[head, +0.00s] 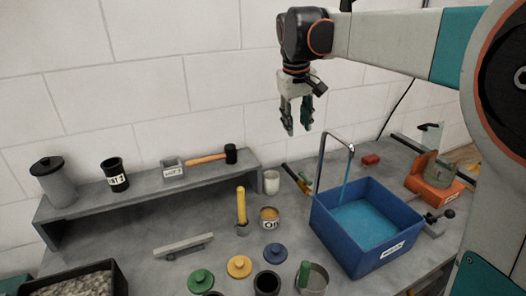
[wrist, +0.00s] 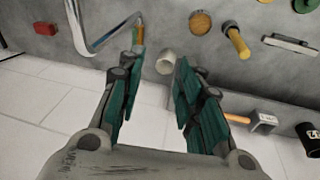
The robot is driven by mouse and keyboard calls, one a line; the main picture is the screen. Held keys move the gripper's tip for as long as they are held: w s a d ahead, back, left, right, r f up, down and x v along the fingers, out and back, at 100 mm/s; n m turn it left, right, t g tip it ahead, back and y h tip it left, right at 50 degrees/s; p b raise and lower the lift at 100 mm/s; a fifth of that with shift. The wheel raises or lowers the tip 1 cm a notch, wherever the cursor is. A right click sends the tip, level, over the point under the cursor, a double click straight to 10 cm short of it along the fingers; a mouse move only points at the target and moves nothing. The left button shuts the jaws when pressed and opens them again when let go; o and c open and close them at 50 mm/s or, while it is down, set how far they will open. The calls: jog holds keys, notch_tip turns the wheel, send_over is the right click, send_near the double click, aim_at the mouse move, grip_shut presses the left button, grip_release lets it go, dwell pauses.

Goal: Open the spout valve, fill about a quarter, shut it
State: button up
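A bent metal spout (head: 321,160) rises at the back left of a blue bin (head: 347,250) with a white label. A thin blue stream (head: 345,183) runs from the spout into the bin. Blue liquid (head: 365,222) lies inside, below the rim. The spout also shows at the top left of the wrist view (wrist: 108,38). I cannot tell for sure which part is the valve handle. My gripper (head: 297,123) points down, open and empty, in the air behind and left of the spout. Its fingers (wrist: 157,72) are apart in the wrist view.
A white cup (head: 271,182) and an orange-topped can (head: 269,217) stand left of the spout. A raised shelf (head: 140,193) holds a mallet (head: 215,156) and containers. The wall is close behind.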

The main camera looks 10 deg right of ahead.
jog(key=w+d+f+g+h+p, duration=0.1)
jog(key=w+d+f+g, duration=0.15)
jog(key=w+f, duration=0.45)
jog(key=w+d+f+g+p, duration=0.1)
jog(key=w+d+f+g, duration=0.15)
jog(key=w, duration=0.75)
jog(key=g, duration=0.1)
send_near(305, 177)
jog(key=shift+n, duration=0.3)
jog(key=b+x, duration=0.5)
jog(key=x, duration=0.4)
jog(key=shift+f, duration=0.1)
jog(key=shift+c, duration=0.6)
grip_shut()
